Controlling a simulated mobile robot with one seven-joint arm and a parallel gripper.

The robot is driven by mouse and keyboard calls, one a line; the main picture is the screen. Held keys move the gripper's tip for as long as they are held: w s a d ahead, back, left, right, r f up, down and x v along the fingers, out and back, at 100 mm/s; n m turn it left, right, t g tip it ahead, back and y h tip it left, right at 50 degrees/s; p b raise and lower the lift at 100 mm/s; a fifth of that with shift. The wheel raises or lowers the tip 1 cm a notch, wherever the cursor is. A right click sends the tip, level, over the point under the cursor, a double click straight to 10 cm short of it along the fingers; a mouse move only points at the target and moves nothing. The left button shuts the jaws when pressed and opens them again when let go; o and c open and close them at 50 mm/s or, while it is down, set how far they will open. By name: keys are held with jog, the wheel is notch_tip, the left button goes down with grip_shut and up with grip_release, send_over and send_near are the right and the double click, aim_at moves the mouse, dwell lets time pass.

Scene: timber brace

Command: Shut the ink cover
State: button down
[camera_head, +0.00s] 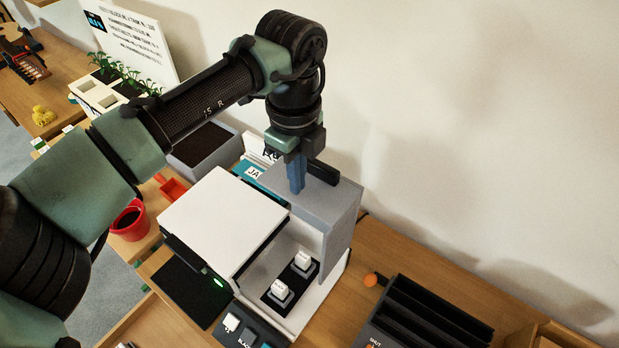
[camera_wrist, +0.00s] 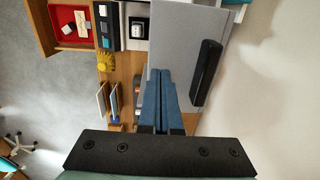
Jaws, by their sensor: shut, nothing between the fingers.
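The white printer (camera_head: 225,222) stands on the wooden bench with its ink bay open at the right. The grey ink cover (camera_head: 338,232) is raised beside the bay, and its grey panel also shows in the wrist view (camera_wrist: 190,32). A black handle (camera_head: 324,172) sits on the cover and shows to the right of my fingers in the wrist view (camera_wrist: 206,72). Two white-topped ink cartridges (camera_head: 303,261) sit in the black bay. My gripper (camera_head: 297,189) is shut and empty, its blue fingers pointing down at the cover's grey top; I cannot tell whether they touch.
A black slotted rack (camera_head: 425,318) and an orange knob (camera_head: 371,280) are to the right. A red cup (camera_head: 130,222) and a grey bin (camera_head: 203,146) are at the left. The wall is close behind the printer. Some bench is clear right of the printer.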

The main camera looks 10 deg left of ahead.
jog(key=shift+f, duration=0.2)
jog(key=shift+f+b, duration=0.4)
jog(key=shift+f, duration=0.35)
